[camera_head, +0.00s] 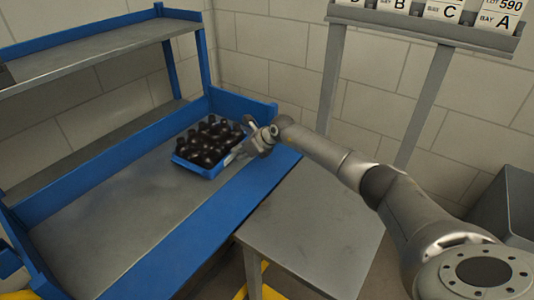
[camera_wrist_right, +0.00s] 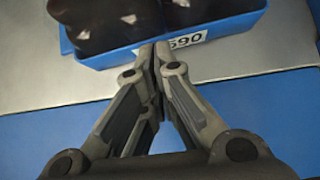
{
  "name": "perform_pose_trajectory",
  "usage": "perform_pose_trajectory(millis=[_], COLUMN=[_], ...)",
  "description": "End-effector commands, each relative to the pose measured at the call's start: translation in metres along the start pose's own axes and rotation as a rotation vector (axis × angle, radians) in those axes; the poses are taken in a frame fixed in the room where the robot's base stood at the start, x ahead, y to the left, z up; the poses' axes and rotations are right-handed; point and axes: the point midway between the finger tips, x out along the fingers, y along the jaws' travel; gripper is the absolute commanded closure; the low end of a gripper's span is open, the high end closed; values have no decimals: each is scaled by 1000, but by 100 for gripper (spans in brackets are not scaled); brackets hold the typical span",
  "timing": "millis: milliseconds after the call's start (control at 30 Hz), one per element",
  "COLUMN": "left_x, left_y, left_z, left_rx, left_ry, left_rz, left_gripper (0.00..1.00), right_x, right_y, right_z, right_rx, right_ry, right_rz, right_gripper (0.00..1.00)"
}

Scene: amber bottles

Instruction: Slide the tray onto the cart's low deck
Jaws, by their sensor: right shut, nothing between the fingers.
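The blue tray (camera_head: 205,168) is filled with several dark amber bottles (camera_head: 212,140) and sits on the grey shelf of a blue rack, near its right end. In the right wrist view the tray's blue wall (camera_wrist_right: 235,27) carries a white label ending in 90. My right gripper (camera_head: 241,154) is at the tray's right side, its fingers shut and empty. In the wrist view its closed fingertips (camera_wrist_right: 155,50) overlap the label wall; I cannot tell whether they touch it. A grey flat deck (camera_head: 315,225), apparently the cart's, stands beside the rack's blue front edge. My left gripper is out of view.
The rack has a blue back ledge (camera_head: 105,155), a blue front rail (camera_head: 225,225) and an upper shelf (camera_head: 100,47). A sign rail (camera_head: 430,28) on grey posts stands behind the deck. A grey bin (camera_head: 505,205) is at right. The deck top is bare.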

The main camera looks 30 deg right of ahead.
Motion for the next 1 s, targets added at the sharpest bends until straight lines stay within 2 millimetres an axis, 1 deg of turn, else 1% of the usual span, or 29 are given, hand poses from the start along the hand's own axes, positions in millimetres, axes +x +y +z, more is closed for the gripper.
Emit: perform_pose_trajectory(millis=[33,100,300,500,600,700,833,1000], left_x=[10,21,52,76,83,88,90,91], left_y=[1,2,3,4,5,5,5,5], left_z=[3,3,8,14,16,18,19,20], left_rx=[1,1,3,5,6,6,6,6], left_ry=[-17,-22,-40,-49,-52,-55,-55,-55], left_rz=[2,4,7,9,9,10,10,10], left_gripper=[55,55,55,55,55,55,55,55], right_x=[-5,-17,-48,-80,-91,-99,-103,-103], right_y=[-5,-4,-4,-3,-3,-3,-2,-2], right_z=[-4,0,-2,-2,-2,-2,-2,-2], right_rx=[1,-2,-3,-3,-1,-1,-1,0], right_ry=[1,-2,1,0,0,0,0,0], right_rz=[-1,-1,-1,-1,-1,0,0,1], right_gripper=[100,100,100,100,100,100,100,100])
